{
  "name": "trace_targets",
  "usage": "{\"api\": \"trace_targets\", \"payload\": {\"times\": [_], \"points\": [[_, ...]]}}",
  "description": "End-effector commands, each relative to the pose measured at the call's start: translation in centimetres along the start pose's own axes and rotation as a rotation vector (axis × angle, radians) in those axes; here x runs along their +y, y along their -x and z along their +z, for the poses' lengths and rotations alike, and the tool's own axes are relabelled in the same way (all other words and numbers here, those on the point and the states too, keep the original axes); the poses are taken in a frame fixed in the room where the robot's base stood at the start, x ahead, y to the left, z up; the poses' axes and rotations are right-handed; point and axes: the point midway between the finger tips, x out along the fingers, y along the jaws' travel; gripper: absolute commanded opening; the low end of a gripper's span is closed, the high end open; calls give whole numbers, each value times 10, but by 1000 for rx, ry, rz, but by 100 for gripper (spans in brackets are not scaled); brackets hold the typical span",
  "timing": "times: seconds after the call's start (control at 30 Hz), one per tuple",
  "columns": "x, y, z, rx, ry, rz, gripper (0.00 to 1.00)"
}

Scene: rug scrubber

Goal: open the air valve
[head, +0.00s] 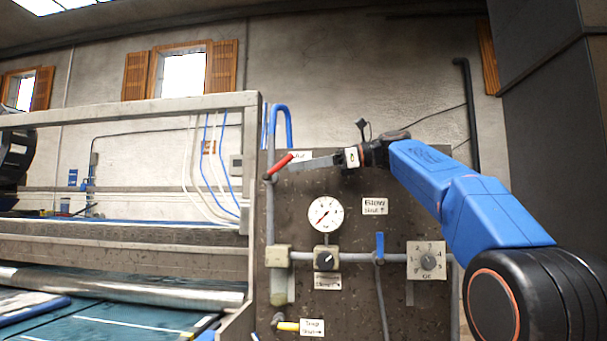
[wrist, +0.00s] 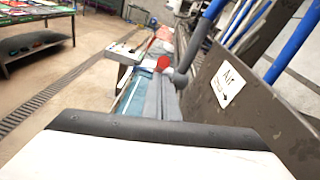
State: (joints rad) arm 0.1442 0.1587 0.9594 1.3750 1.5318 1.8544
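The air valve has a red lever (head: 280,165) at the upper left edge of the dark panel, tilted up to the right from its pivot. The wrist view shows the lever's red end (wrist: 162,63) beside a grey pipe fitting (wrist: 182,77). A white "Air" label with an arrow (wrist: 228,85) is on the panel; my gripper partly covers it in the head view. My gripper (head: 297,165) points left, its tips close to the red lever; I cannot tell if they touch.
The panel (head: 345,225) also carries a pressure gauge (head: 325,214), a black knob (head: 326,259), a blue lever (head: 380,246), a dial (head: 428,260) and a yellow lever (head: 288,326). A rug machine's frame (head: 130,107) stands close on the left. Blue hoses (head: 283,112) rise behind the panel.

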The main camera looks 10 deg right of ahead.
Motion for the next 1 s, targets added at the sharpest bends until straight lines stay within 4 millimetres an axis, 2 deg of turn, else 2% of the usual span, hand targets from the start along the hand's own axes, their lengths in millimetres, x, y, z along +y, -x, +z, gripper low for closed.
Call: {"api": "trace_targets", "payload": {"times": [0.6, 1.0], "points": [[-8, -22, 50, -2, 3, 1, 0], [-12, -43, 67, -2, 1, 1, 0]]}}
